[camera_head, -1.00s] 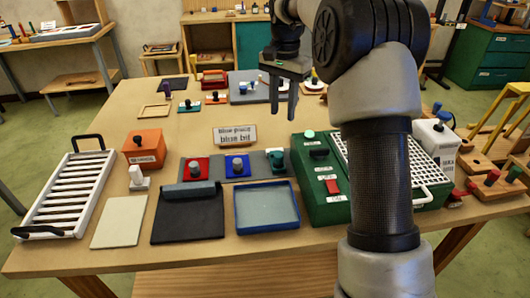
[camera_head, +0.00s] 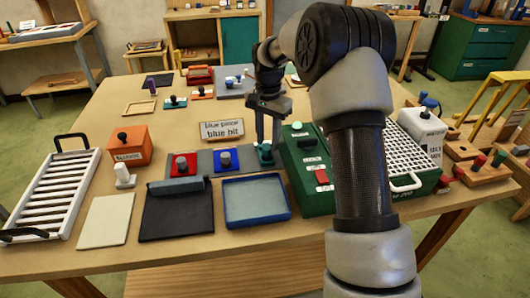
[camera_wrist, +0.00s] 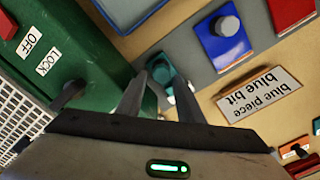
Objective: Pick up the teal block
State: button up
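The teal block (camera_head: 265,155) sits at the right end of a grey strip, close to the green machine. My gripper (camera_head: 267,142) points down right over it, with its two fingers apart. In the wrist view, the teal block (camera_wrist: 163,72) shows between and just beyond the fingertips (camera_wrist: 159,80). Its knob is partly covered by the right finger. I cannot tell whether the fingertips reach down around it or are still above it. Nothing is held.
The green machine (camera_head: 307,185) stands close on the right. A blue block (camera_head: 224,160) and a red block (camera_head: 183,165) sit to the left on the strip. A blue tray (camera_head: 256,202) lies in front, and a sign reading "blue piece blue bit" (camera_head: 222,130) stands behind.

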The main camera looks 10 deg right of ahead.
aim_at(267, 147)
notch_tip(267, 147, down, 4)
jog(key=shift+a+f, duration=0.1)
jog(key=shift+c, duration=0.6)
jog(key=c, duration=0.7)
jog(key=shift+o, duration=0.2)
notch_tip(267, 147, up, 10)
jog(key=shift+r+p, duration=0.15)
jog(key=shift+p, duration=0.15)
